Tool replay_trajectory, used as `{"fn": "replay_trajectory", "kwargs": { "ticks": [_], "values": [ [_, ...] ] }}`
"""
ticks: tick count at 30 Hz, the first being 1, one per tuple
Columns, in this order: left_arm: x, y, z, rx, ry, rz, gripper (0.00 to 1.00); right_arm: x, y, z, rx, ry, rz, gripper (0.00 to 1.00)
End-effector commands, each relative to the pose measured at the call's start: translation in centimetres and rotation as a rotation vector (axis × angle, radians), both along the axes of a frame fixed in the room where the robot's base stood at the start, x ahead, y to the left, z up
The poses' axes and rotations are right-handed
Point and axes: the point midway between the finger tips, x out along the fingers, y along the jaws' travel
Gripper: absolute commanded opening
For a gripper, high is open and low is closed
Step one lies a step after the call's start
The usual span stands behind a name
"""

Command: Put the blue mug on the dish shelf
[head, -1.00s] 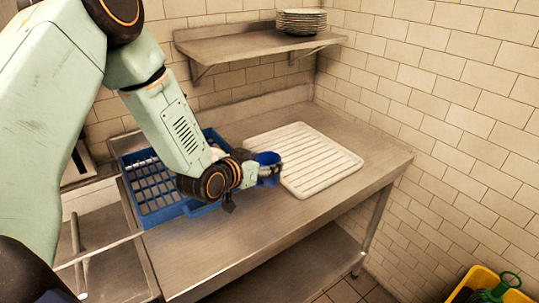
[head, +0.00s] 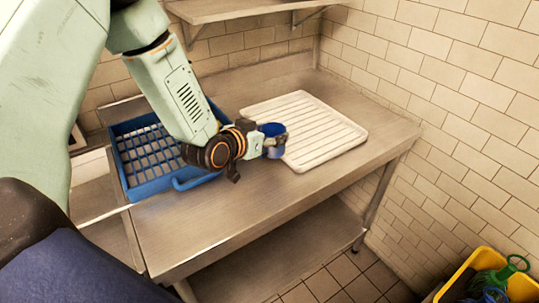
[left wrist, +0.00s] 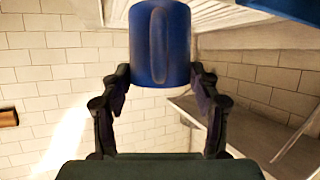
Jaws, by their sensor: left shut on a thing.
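The blue mug (head: 272,129) is held by my left gripper (head: 268,143) in the head view, above the metal table near the left edge of the white drainboard. In the left wrist view the mug (left wrist: 160,42) sits between the two dark fingers (left wrist: 160,78), which press on its sides; its handle faces the camera. The dish shelf (head: 240,10) is a metal wall shelf at the top of the head view, behind and above the mug; its upper part is cut off. My right gripper is not in view.
A blue dish rack (head: 182,183) stands on the table (head: 225,225), left of the ribbed white drainboard (head: 345,140). The tiled wall (head: 450,80) closes the right side. A yellow bin (head: 447,290) with green things stands at the lower right.

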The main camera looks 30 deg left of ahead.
Motion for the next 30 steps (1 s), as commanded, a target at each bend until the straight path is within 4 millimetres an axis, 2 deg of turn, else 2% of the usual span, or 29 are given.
{"fn": "replay_trajectory", "kwargs": {
  "ticks": [1, 3, 11, 19, 30],
  "values": [
    [0.1, 0.0, -1.3, 0.000, -0.002, 0.001, 0.22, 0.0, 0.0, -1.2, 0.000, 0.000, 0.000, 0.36],
    [0.1, 0.1, -2.1, 0.000, -0.002, 0.001, 0.22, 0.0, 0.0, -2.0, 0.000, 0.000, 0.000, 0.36],
    [0.4, 0.1, -3.3, 0.000, -0.003, 0.001, 0.22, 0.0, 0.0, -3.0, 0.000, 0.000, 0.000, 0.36],
    [0.5, 0.1, -6.2, 0.000, -0.002, 0.001, 0.22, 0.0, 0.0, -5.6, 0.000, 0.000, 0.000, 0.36],
    [0.5, 0.1, -6.5, 0.000, -0.002, 0.001, 0.22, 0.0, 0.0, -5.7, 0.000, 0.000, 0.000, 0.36]
  ]
}}
